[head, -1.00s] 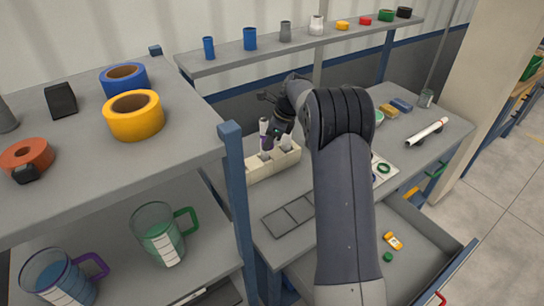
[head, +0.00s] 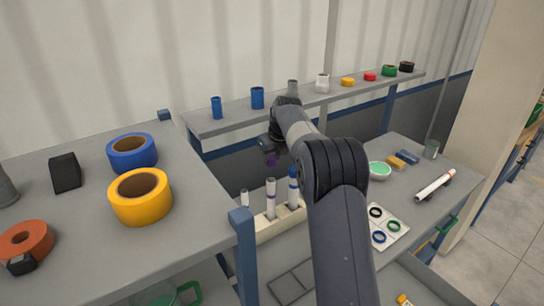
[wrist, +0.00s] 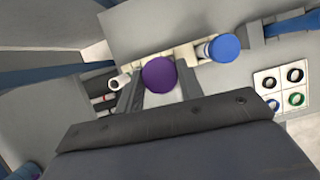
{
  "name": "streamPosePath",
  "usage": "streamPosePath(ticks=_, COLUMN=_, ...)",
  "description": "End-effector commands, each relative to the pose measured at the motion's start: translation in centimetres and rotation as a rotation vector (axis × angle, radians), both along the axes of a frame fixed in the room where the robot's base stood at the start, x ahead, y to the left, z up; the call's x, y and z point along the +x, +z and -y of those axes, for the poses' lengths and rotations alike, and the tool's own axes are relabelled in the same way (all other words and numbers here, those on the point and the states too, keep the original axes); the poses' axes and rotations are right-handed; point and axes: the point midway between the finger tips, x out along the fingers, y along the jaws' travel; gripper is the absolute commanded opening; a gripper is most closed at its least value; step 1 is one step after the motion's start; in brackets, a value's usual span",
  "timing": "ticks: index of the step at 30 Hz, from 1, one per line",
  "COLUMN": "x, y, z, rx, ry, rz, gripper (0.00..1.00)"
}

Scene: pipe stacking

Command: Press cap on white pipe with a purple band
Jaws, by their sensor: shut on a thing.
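My gripper (head: 271,146) is shut on a purple cap (head: 272,159), held in the air above and behind the rack of pipes. In the wrist view the round purple cap (wrist: 158,73) sits between my two fingers. The white pipe with a purple band (head: 270,198) stands upright in the pale rack (head: 266,234), its top open and below the cap, apart from it. A pipe with a blue top (head: 293,185) stands to its right and also shows in the wrist view (wrist: 222,48). Another white pipe (head: 245,202) stands at the left of the rack.
A board of coloured rings (head: 387,226) and a bowl with green contents (head: 379,170) lie right of my arm. A white pipe (head: 434,186) lies farther right. The back shelf (head: 300,105) carries cups and tape rolls. A shelf with large tape rolls (head: 80,215) stands left.

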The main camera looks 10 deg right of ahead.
Motion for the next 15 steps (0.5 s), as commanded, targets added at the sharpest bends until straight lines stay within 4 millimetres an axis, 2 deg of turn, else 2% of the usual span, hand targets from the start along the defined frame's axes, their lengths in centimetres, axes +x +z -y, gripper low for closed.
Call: streamPosePath(ticks=15, x=-0.1, y=-5.1, z=0.0, rx=0.001, ry=0.002, rz=-0.002, gripper=0.14)
